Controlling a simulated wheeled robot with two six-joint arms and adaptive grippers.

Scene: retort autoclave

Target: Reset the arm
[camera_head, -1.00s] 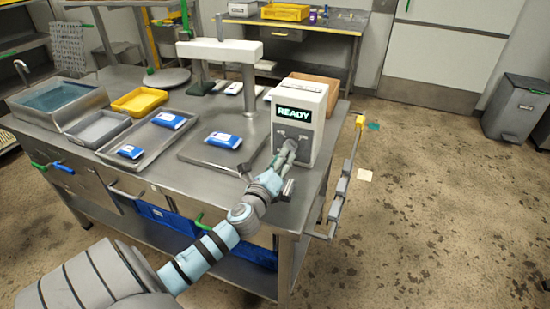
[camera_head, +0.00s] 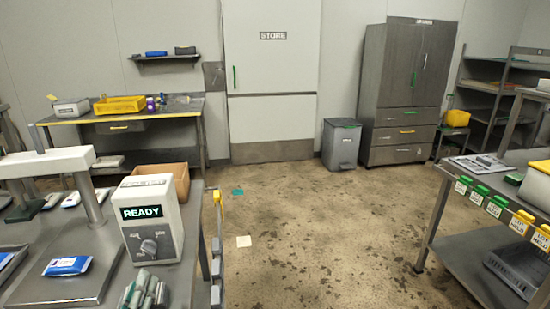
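Most of my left arm is out of the picture. The box has a lit display (camera_head: 142,212) reading READY. My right gripper is not in view.
A blue-and-white pouch (camera_head: 67,265) lies on a metal plate left of the box. A cardboard box (camera_head: 160,178) stands behind it. A shelved trolley (camera_head: 455,240) with coloured tags is at right. Open floor (camera_head: 320,230) lies between, with a bin (camera_head: 341,145) and grey cabinet (camera_head: 404,85) beyond.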

